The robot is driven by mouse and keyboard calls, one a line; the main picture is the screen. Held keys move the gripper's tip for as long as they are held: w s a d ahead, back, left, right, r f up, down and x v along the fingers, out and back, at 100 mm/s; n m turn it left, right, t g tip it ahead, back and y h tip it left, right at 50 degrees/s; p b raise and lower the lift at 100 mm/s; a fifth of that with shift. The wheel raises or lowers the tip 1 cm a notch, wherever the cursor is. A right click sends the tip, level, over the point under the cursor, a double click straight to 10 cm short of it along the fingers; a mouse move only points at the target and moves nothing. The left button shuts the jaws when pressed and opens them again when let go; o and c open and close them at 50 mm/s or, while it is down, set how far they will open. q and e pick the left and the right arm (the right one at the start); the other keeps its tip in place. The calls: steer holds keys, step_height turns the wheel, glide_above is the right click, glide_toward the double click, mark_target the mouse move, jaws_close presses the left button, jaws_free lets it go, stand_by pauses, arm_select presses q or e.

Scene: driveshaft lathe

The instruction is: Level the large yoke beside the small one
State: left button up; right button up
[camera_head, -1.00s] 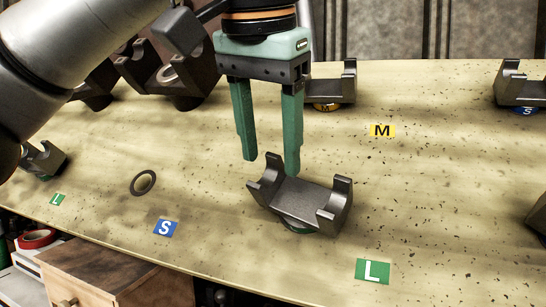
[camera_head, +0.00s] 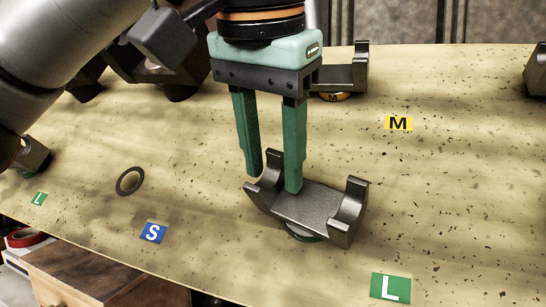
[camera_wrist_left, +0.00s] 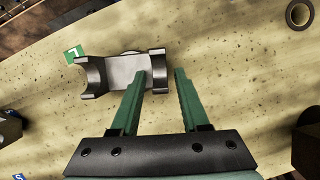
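The large yoke (camera_head: 310,206), a dark grey U-shaped piece with a green disc under it, sits tilted on the bench in the middle of the head view. It also shows in the left wrist view (camera_wrist_left: 122,72). My left gripper (camera_head: 274,182) is open, pointing down. Its fingertips (camera_wrist_left: 161,73) are on either side of one upright lug of this yoke, with a gap visible; contact cannot be told. A yoke at the right edge (camera_head: 537,76) is mostly cut off, and its size mark is out of view. My right gripper is not in view.
A medium yoke (camera_head: 345,74) with a yellow M disc stands behind. Another dark yoke (camera_head: 31,156) and a flat ring (camera_head: 130,181) lie left. Labels L (camera_head: 390,288), S (camera_head: 153,233) and M (camera_head: 398,123) mark the bench (camera_head: 450,190). The bench's right side is mostly clear.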

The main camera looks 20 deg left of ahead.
arm_select(q)
jaws_close()
stand_by(1.0)
steer(key=shift+c, duration=2)
jaws_free()
jaws_close()
steer(key=shift+r, duration=0.1)
